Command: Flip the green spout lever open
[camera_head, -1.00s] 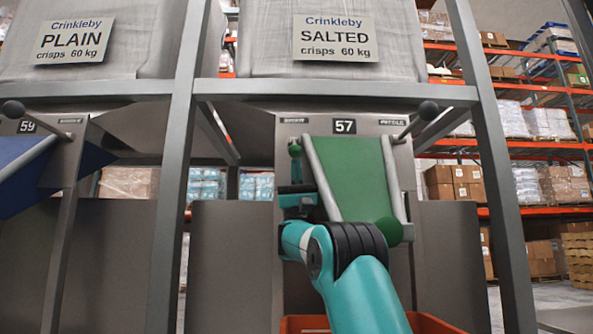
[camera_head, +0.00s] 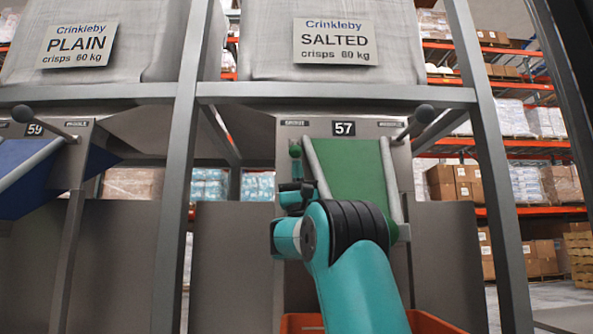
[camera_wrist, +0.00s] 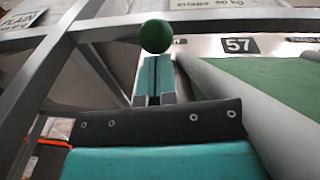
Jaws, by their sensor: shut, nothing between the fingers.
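The green ball knob (camera_head: 295,150) is at the upper left edge of the green spout (camera_head: 358,172) under number 57. In the wrist view the knob (camera_wrist: 156,36) is just beyond my fingertips; I cannot tell whether they touch it. My gripper (camera_head: 296,172) is shut and empty, pointing up at the left side of the spout. Its teal fingers (camera_wrist: 153,78) are together in the wrist view. My arm covers the spout's lower part. The lever's rod is hidden behind my gripper.
A grey ball-ended lever (camera_head: 423,113) stands at the panel's upper right. Steel posts (camera_head: 183,150) flank the spout. A blue spout (camera_head: 25,180), number 59, is at the left. An orange bin (camera_head: 303,324) is below.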

